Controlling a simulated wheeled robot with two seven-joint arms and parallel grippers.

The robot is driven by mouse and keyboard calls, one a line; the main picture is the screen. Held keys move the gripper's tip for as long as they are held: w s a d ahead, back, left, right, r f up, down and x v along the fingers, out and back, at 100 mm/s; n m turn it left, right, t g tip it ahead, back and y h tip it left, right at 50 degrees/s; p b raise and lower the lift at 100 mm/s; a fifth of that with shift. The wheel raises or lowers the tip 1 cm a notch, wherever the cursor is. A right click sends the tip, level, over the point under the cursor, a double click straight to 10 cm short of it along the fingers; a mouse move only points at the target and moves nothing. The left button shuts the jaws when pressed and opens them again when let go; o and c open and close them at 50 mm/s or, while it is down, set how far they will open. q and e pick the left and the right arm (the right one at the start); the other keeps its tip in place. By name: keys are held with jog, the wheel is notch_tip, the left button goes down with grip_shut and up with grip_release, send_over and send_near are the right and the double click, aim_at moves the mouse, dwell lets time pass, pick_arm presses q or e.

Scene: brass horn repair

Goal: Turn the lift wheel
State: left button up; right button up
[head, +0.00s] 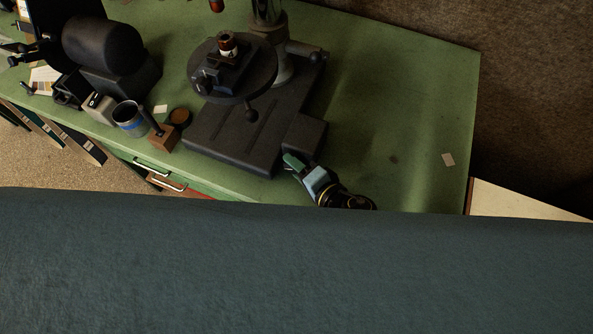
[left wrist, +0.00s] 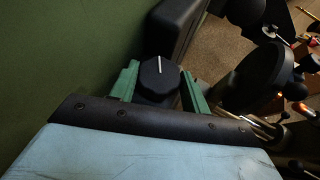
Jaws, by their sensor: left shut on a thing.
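The lift wheel (left wrist: 160,78) is a dark faceted knob with a white line on its face. In the left wrist view it sits between the two green fingers of my left gripper (left wrist: 157,84), which is shut on it. In the head view my left gripper (head: 293,162) reaches the front right corner of the drill press base (head: 225,140), and the wheel is hidden there. The press has a round dark table (head: 256,80) above the base. My right gripper is not in view.
Left of the press stand a blue-banded cup (head: 130,118), a wooden block (head: 164,138) and a dark machine (head: 103,46). Drawers with handles line the front.

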pick_arm(q)
jog(key=shift+d+f+m+t+y+b, duration=0.15)
jog(key=shift+m+t+y+b, duration=0.25)
jog(key=shift+t+y+b, duration=0.5)
jog(key=shift+g, duration=0.3)
jog(key=o, duration=1)
